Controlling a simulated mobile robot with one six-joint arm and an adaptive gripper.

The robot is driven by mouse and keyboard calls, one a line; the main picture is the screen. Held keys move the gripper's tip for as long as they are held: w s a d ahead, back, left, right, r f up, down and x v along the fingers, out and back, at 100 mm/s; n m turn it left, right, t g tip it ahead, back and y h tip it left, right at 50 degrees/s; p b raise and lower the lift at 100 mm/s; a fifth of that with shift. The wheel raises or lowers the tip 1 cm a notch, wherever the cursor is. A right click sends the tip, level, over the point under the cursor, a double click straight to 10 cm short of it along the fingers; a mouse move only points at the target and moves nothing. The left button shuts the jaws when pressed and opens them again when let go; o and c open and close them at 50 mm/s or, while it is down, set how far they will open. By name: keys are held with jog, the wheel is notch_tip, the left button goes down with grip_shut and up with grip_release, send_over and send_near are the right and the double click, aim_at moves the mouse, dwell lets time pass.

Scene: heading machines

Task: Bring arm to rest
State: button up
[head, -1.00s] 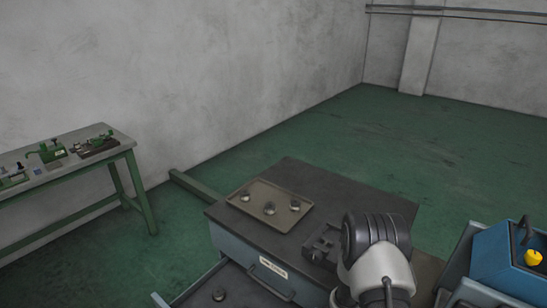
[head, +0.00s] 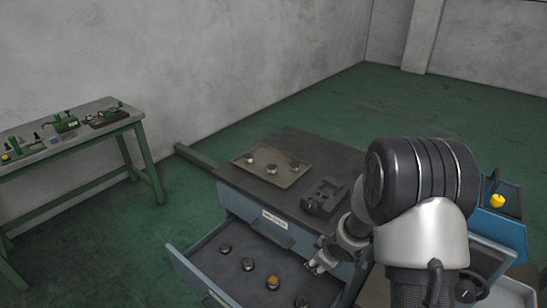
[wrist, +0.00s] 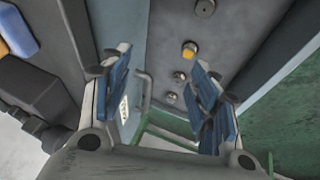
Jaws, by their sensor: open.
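My gripper (wrist: 165,100) is open and empty in the wrist view, its two blue-padded fingers apart. In the head view my gripper (head: 316,266) shows small beside the cabinet, over the right part of the open drawer (head: 205,262). My arm fills the right part of the head view, bent, with its dark joint raised. The drawer holds several small round parts, one with a yellow top (head: 272,282), which also shows in the wrist view (wrist: 189,50).
The cabinet (head: 330,160) carries a tray (head: 290,180) with 3 round parts and a dark fixture (head: 324,197). A blue box (head: 503,230) with a yellow knob stands at the right. A green bench (head: 75,135) with small machines stands at the left. Green floor (head: 470,115) is free behind.

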jog(key=s+d+r+m+h, duration=0.1)
jog(key=s+d+r+m, duration=0.15)
jog(key=r, duration=0.45)
jog(key=s+d+r+m+h, duration=0.1)
jog(key=s+r, duration=0.2)
jog(key=r, duration=0.4)
jog(key=s+d+r+m+h, duration=0.1)
jog(key=s+d+r+m, duration=0.15)
jog(key=r, duration=0.45)
jog(key=s+a+r+m+y, duration=0.1)
jog(key=s+a+r+m, duration=0.1)
jog(key=s, duration=0.9)
jog(key=s+a+r+m, duration=0.2)
jog(key=s+a+r, duration=0.2)
jog(key=s, duration=0.8)
jog(key=shift+s+a+r+g+y, duration=0.15)
jog(key=shift+r+g+y, duration=0.2)
jog(key=shift+r, duration=0.6)
